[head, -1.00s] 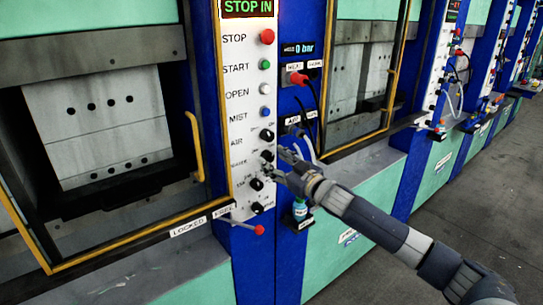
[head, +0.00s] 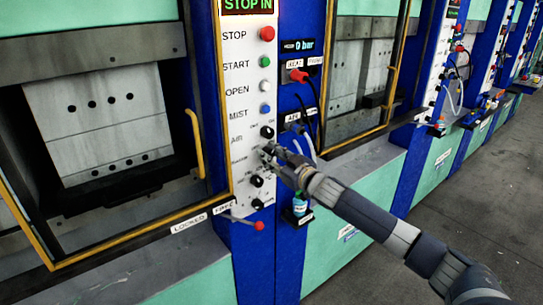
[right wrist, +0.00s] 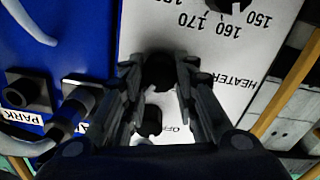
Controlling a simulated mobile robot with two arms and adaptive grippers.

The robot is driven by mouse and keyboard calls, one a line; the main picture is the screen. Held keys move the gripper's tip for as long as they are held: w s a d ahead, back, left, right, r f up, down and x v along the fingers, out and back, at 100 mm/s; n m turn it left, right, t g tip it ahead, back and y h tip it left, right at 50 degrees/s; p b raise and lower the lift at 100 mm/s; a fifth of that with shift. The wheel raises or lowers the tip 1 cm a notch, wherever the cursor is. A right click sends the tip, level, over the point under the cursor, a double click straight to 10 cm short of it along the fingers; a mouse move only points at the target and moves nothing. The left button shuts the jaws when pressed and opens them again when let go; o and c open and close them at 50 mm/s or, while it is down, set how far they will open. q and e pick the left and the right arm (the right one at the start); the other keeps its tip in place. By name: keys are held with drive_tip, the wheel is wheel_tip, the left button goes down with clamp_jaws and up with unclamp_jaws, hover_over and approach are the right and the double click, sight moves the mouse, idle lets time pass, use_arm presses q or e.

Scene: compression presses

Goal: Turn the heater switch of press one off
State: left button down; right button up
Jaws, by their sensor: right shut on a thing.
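The control panel (head: 237,110) of the nearest press is a white strip with a column of buttons and black knobs. My right gripper (head: 266,153) reaches it from the right, at the row labelled HEATER, and mostly hides the heater switch there. In the right wrist view, upside down, the black heater switch (right wrist: 158,72) sits between the two fingers of my right gripper (right wrist: 160,80), beside the HEATER label. The fingers are shut on it. An OFF mark shows near it; which way the switch points cannot be told. My left gripper is not in view.
The air knob (head: 267,132) is just above the gripper, and a dial (head: 257,181) just below. A red-tipped lever (head: 258,226) sticks out lower down. A small bottle (head: 300,205) stands under my right forearm. The floor at right is clear.

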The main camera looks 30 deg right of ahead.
drive_tip(key=shift+n, duration=0.3)
drive_tip(key=n, duration=1.1)
drive_tip(key=shift+a+f, duration=0.1)
drive_tip(key=shift+a, duration=0.05)
idle(0.6)
drive_tip(key=o, duration=1)
drive_tip(key=shift+o, duration=0.2)
drive_tip(key=shift+s, duration=0.1)
drive_tip(key=s, duration=1.1)
drive_tip(key=shift+s+d, duration=0.4)
drive_tip(key=shift+d, duration=0.05)
